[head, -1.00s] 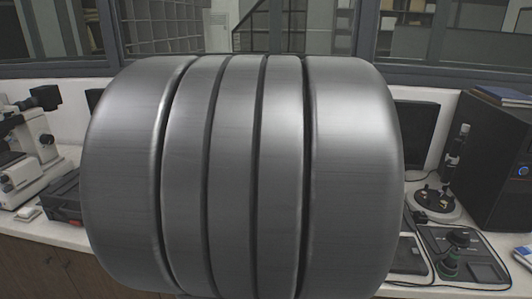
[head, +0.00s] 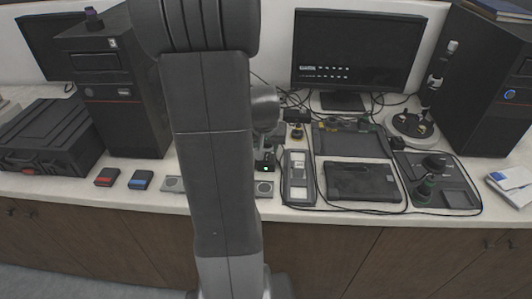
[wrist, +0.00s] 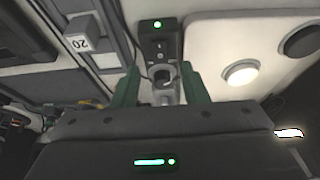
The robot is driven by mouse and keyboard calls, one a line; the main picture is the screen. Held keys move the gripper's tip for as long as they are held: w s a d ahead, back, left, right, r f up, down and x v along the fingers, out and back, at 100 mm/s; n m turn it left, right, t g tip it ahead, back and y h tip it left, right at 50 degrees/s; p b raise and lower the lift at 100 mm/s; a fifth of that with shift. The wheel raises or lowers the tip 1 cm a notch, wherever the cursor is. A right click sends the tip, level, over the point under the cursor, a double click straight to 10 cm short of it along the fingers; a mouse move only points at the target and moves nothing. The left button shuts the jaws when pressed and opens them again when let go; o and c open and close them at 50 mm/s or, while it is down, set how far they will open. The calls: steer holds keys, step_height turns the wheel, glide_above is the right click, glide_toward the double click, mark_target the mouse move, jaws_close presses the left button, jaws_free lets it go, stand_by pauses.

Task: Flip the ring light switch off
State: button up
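In the wrist view a small black box (wrist: 158,40) with a lit green light lies just beyond my fingertips; it looks like the ring light switch. A dark switch part shows on its face, but its position is too small to tell. My gripper (wrist: 160,69) has its two green fingers apart, with a clear gap between them. A grey part with a round dark opening (wrist: 163,88) shows between the fingers; I cannot tell whether it is nearer or lower than them. In the head view my arm covers much of the middle, and a small green light (head: 264,168) shows beside it.
A black case (head: 45,138) and computer tower (head: 118,90) stand left. Red (head: 107,177) and blue (head: 141,180) boxes lie near the front edge.

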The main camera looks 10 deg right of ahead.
mark_target(267, 157)
steer(key=shift+x, duration=2.75)
steer(key=shift+c, duration=0.4)
jaws_close()
steer(key=g+p, duration=0.1)
steer(key=p, duration=0.2)
steer(key=shift+w+r, duration=0.1)
steer(key=shift+r, duration=0.3)
steer(key=shift+w+d+g+p, duration=0.15)
steer(key=shift+g+p, duration=0.45)
steer(key=shift+p, duration=0.3)
steer(key=shift+w+f+g+y+p, duration=0.1)
steer(key=shift+f+g+y+p, duration=0.2)
steer(key=shift+y+p, duration=0.1)
steer(key=shift+o, duration=0.4)
jaws_free()
